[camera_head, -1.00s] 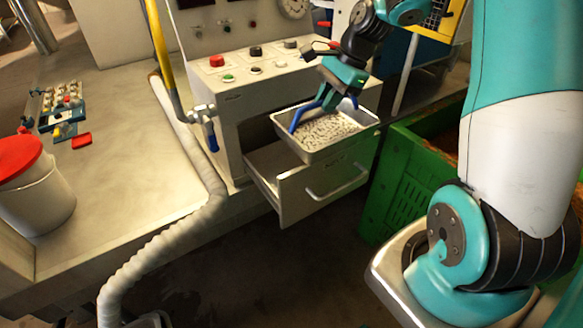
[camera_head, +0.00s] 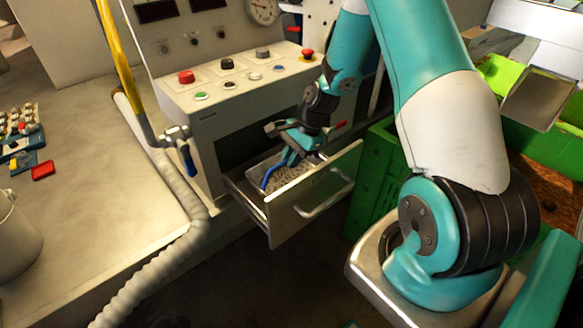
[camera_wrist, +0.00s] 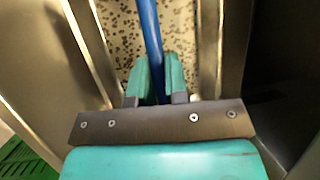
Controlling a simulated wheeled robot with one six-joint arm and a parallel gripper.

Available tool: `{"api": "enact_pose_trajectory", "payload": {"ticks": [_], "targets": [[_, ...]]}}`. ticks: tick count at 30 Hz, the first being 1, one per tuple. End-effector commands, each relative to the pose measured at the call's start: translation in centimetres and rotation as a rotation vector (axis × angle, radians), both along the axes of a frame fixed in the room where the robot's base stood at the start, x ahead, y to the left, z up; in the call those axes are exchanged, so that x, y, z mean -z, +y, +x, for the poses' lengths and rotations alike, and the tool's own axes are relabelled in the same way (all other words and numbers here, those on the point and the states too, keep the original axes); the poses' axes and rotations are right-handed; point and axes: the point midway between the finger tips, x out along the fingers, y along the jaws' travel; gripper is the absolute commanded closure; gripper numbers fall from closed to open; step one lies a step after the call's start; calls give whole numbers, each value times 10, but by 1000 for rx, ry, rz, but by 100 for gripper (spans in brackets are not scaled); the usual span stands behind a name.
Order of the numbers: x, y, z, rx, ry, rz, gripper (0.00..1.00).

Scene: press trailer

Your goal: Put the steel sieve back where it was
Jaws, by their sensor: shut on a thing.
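The steel sieve (camera_head: 287,175), a rectangular metal tray with a pale speckled inside, sits down inside the open drawer (camera_head: 305,208) of the control cabinet. Its speckled floor also fills the middle of the wrist view (camera_wrist: 120,38). My gripper (camera_head: 283,166) is shut on the sieve's blue handle, which runs between the two teal fingers in the wrist view (camera_wrist: 158,82). The drawer walls rise around the sieve, and its lower part is hidden by the drawer front. I cannot tell whether it rests on the drawer floor.
The cabinet's button panel (camera_head: 228,75) overhangs the drawer from behind. A green crate (camera_head: 372,175) stands close to the right. A blue-handled valve (camera_head: 183,150) and a pale hose (camera_head: 172,215) are at left. The floor in front is clear.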

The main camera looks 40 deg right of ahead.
Motion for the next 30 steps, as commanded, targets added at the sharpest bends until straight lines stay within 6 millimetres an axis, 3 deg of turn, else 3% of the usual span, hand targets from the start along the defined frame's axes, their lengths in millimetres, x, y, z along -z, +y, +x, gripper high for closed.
{"api": "enact_pose_trajectory", "payload": {"ticks": [9,20,21,24,30], "targets": [[38,-1,0,2,0,-1,100],[42,-2,0,3,-1,-1,100],[42,-2,0,3,-1,-1,79],[42,-2,0,3,-1,-1,60],[41,-2,0,3,-1,-1,60]]}}
